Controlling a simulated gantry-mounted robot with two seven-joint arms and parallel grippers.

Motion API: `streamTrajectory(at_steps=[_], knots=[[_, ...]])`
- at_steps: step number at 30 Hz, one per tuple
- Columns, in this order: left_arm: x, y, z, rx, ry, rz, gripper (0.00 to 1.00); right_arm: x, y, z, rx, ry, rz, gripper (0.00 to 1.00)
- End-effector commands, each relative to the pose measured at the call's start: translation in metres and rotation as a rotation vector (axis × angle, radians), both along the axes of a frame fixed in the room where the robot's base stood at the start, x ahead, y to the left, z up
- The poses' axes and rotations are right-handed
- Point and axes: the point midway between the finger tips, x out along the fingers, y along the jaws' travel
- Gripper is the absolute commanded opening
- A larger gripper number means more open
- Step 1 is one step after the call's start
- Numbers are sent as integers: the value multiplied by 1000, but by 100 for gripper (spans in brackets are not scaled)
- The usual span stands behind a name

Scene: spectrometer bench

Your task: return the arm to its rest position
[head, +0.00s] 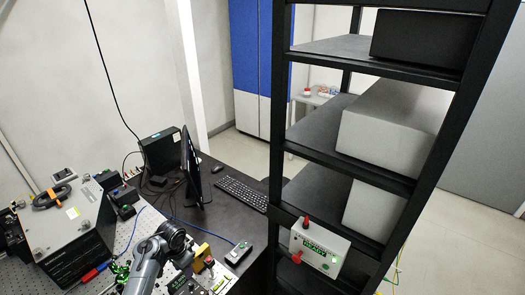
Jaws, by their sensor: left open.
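My left arm (148,264) rises from the bottom edge of the head view, over the perforated optical bench (122,232). It bends at a round grey joint. My left gripper (184,259) is at its end, small and partly hidden by the arm, low over the bench beside a yellow part (202,254). It is open, and I see nothing held in it. My right gripper is not in view.
A large grey instrument box (65,235) stands at the left. A monitor (191,168) and keyboard (241,193) are on the dark desk behind. A black rack (277,130) at the right carries grey boxes and a white unit reading READY (318,250). Cables lie across the bench.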

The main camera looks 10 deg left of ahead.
Motion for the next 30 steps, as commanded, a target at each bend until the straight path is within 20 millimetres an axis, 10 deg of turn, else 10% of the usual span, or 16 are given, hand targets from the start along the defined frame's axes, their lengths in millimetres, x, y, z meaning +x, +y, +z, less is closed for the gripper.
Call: streamTrajectory(at_steps=[13,24,30], knots=[[-127,-44,-10,143,-126,78,45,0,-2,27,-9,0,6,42],[-268,-134,63,23,-264,138,45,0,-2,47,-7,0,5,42],[-307,-156,99,-45,-296,174,45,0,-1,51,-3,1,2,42]])
